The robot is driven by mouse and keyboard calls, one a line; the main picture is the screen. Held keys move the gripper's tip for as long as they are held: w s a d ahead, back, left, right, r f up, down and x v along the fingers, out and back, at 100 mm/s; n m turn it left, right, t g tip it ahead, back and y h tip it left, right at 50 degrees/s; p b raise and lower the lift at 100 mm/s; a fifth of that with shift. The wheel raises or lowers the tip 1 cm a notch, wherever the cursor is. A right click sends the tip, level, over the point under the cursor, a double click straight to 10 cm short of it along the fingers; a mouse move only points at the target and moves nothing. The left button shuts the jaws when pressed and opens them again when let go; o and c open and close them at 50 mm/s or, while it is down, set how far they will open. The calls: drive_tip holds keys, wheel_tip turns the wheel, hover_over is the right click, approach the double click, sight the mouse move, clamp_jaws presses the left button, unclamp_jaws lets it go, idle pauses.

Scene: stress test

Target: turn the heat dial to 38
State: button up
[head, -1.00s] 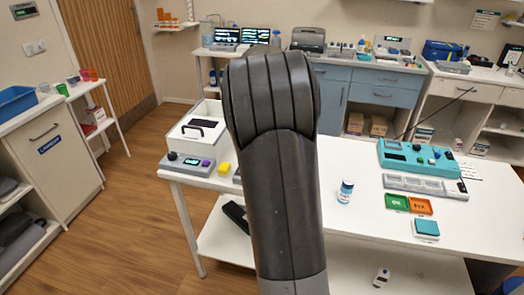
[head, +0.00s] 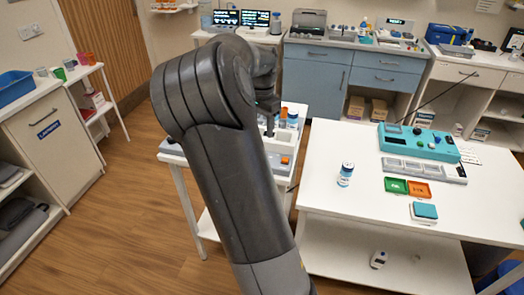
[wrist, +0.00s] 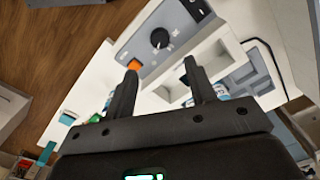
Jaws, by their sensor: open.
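A round black dial (wrist: 160,38) with a pale pointer mark sits on a grey panel (wrist: 140,48) in the wrist view. Small printed marks surround it, too small to read. An orange button (wrist: 134,65) is on the same panel, near the left fingertip. My gripper (wrist: 161,66) is open and empty; its fingers point toward the panel, apart from the dial. In the head view my gripper (head: 268,106) is over the left table, partly behind my arm. I cannot make out the dial in the head view.
A vial (head: 345,174) stands on the right white table (head: 330,215). A teal device (head: 418,142), green tray (head: 396,185) and orange tray (head: 418,189) are farther right. Bottles (head: 292,118) stand close beside my gripper. A gap separates the two tables.

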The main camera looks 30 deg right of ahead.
wheel_tip(320, 180, down, 11)
drive_tip(key=shift+r, duration=0.15)
idle(0.4)
drive_tip(key=shift+c, duration=0.4)
drive_tip(key=c, duration=0.9)
